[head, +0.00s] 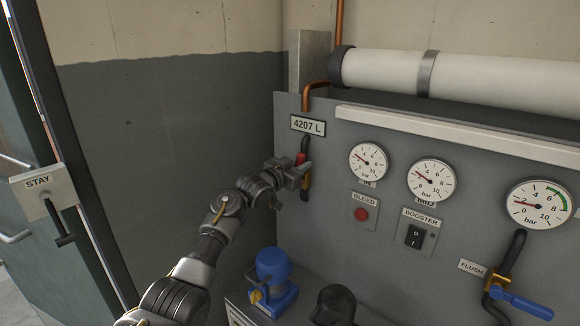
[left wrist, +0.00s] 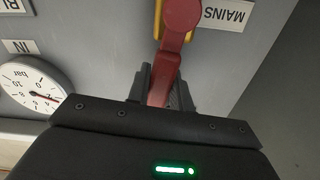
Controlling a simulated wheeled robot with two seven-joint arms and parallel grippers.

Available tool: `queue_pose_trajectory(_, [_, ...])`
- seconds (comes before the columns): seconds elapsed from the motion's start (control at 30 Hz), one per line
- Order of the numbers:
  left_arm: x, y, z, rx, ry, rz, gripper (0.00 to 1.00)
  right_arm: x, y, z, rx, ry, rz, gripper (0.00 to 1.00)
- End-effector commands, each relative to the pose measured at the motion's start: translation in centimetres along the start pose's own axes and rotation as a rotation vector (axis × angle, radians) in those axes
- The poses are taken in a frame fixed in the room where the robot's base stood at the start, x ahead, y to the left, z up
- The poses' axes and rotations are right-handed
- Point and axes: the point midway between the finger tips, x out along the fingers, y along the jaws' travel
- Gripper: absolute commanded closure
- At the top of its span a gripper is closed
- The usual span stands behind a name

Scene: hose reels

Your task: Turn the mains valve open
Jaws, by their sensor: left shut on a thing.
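The mains valve has a red lever (head: 301,158) on a brass body (head: 306,181), set in a dark pipe at the left end of the grey panel, below the 4207 L plate. My left gripper (head: 296,174) reaches it from the left and hides part of it. In the left wrist view the red lever (left wrist: 180,22) runs from its round hub down between the two dark fingers of my left gripper (left wrist: 163,88), which is shut on it. The MAINS label (left wrist: 226,13) is beside the hub. My right gripper is not in view.
Panel gauges (head: 368,161) and a booster switch (head: 415,237) are to the right. A blue flush valve lever (head: 522,303) is at the far right. A blue device (head: 273,280) stands below the panel. A door with a STAY plate (head: 40,186) is at the left.

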Motion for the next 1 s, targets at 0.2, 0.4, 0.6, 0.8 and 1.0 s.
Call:
queue_pose_trajectory(0.2, [0.07,-0.58,-0.15,-0.105,0.002,0.002,1.0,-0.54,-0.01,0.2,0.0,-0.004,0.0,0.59])
queue_pose_trajectory(0.4, [0.02,-0.91,0.02,-0.153,0.001,0.002,1.0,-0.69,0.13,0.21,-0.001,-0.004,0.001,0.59])
queue_pose_trajectory(0.6, [-0.02,-1.03,0.13,-0.168,0.0,0.002,1.0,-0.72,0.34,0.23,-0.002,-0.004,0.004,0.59])
queue_pose_trajectory(0.8, [-0.04,-1.04,0.21,-0.168,-0.001,0.002,1.0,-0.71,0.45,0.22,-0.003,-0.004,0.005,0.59])
queue_pose_trajectory(1.0, [-0.05,-1.04,0.26,-0.167,-0.002,0.001,0.65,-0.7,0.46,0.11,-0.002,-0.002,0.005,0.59])
